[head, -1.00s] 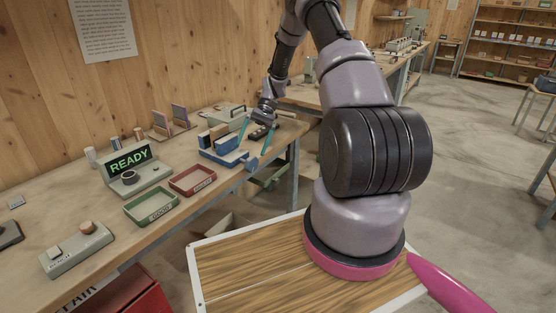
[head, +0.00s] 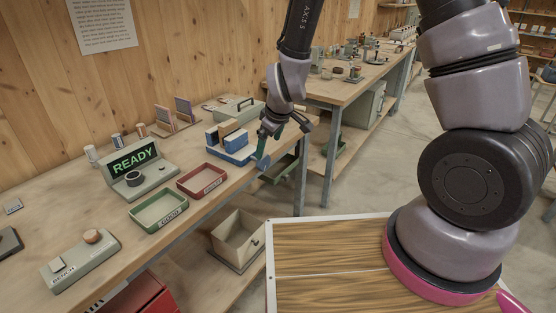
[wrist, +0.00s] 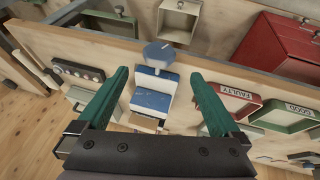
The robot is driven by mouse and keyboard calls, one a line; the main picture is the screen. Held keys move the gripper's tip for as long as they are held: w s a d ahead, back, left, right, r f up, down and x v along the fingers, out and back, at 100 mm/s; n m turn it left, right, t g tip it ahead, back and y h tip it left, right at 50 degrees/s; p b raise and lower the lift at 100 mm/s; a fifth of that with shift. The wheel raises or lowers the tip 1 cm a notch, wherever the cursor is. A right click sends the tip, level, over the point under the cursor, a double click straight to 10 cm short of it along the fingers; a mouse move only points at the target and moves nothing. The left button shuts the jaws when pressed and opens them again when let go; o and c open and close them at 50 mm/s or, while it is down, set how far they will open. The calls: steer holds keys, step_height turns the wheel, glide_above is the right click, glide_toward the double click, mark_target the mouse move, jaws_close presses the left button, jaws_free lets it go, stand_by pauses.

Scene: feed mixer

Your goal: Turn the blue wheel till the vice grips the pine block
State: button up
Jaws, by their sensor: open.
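The blue vice (head: 238,143) stands near the front edge of the bench, and it also shows in the wrist view (wrist: 150,101). The tan pine block (head: 228,127) stands upright between its blue jaws; whether it touches both is unclear. In the wrist view the blue wheel (wrist: 158,53) sits at the vice's front end, by the bench edge. My gripper (wrist: 160,75) is open and empty, its green fingers spread on either side of the wheel and vice, apart from both.
A red FAULTY tray (head: 202,180) and a green GOOD tray (head: 158,209) lie left of the vice. A READY display (head: 133,160) stands behind them. A grey-green case (head: 238,109) is behind the vice. An open drawer (head: 237,240) sits below the bench.

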mark_target(265, 158)
steer(key=x, duration=1)
steer(key=shift+w+f, duration=0.15)
steer(key=shift+f, duration=0.15)
steer(key=shift+d, duration=0.1)
steer(key=c, duration=1.3)
